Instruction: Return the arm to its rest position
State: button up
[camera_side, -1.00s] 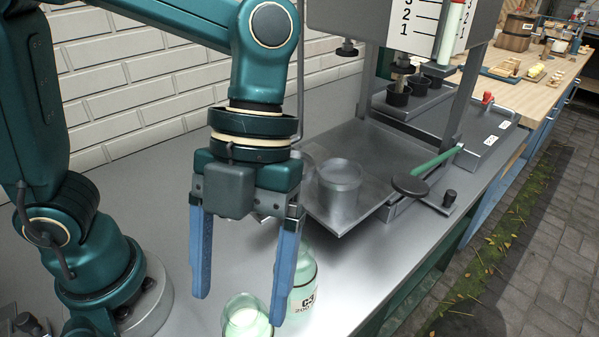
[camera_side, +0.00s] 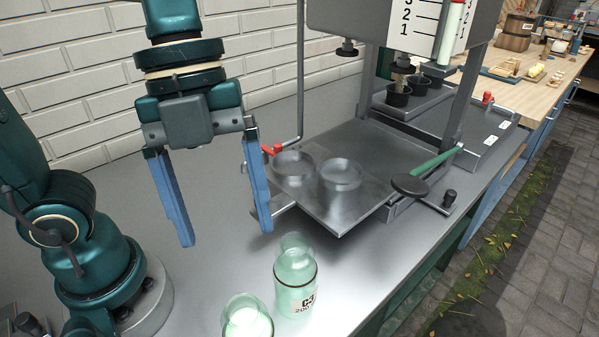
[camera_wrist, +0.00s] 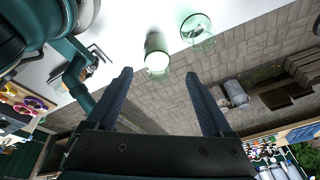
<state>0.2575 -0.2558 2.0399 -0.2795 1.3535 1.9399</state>
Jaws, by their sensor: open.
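My gripper (camera_side: 228,236) is open, with its two blue fingers apart and nothing between them. It hangs above the grey metal bench (camera_side: 205,285) at the left of the side view, in front of the white brick wall. In the wrist view my gripper (camera_wrist: 160,95) also shows with its fingers spread and empty. A green glass bottle labelled C3 (camera_side: 295,283) stands upright on the bench, to the right of and below the fingers. Next to it stands an open green glass (camera_side: 247,322) with pale contents, partly cut off by the frame's lower edge.
A metal tray (camera_side: 350,215) with two round clear cups stands to the right of my gripper, below a graduated panel (camera_side: 425,22). A green-handled lever (camera_side: 435,163) sticks out there. A red-handled tap (camera_side: 272,149) and pipe are close to the right finger.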

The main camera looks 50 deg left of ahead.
jog(key=w+a+f+n+t+y, duration=0.2)
jog(key=a+n+t, duration=0.4)
jog(key=n, duration=1.8)
jog(key=a+f+y, duration=0.1)
jog(key=a, duration=0.2)
jog(key=shift+w+a, duration=0.2)
jog(key=shift+a, duration=0.05)
jog(key=shift+c, duration=0.2)
